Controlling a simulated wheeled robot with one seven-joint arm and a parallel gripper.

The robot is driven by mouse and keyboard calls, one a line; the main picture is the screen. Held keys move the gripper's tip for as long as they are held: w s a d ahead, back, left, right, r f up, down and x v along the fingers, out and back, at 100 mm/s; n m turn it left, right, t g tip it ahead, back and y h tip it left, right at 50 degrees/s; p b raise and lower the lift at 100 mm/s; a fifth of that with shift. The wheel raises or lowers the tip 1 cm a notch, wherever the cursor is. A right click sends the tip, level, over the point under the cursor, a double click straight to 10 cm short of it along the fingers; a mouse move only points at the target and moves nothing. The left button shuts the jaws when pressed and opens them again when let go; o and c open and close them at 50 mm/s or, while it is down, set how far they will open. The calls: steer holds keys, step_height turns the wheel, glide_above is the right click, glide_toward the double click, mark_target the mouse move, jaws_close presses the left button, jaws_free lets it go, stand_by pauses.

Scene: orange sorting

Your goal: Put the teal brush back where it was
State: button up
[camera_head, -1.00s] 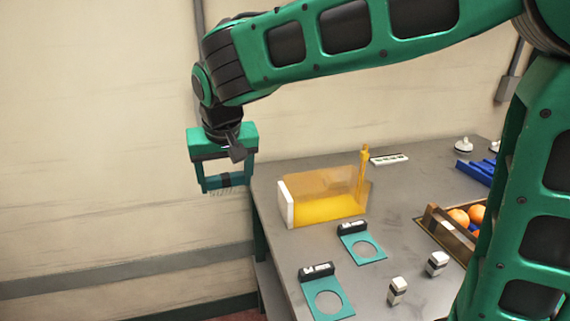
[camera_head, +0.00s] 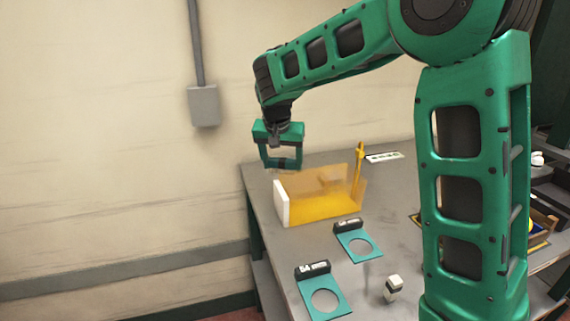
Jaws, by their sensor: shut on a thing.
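My gripper (camera_head: 280,158) hangs fingers down above the far left corner of the table, just behind the orange see-through box. It is shut on the teal brush (camera_head: 284,164), a small thing between the fingertips that is hard to make out at this size. The brush is held above the tabletop, and I cannot tell its exact height.
The orange see-through box (camera_head: 323,203) with a white end panel (camera_head: 282,203) stands on the grey table (camera_head: 382,198). A yellow post (camera_head: 359,170) rises at its right.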

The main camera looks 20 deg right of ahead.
steer(key=shift+w+d+f, duration=0.1)
steer(key=shift+d+f, duration=0.15)
steer(key=shift+f, duration=2.75)
steer(key=shift+f, duration=0.6)
steer(key=o, duration=1.4)
steer(key=shift+r, duration=0.1)
steer(key=shift+r, duration=3.9)
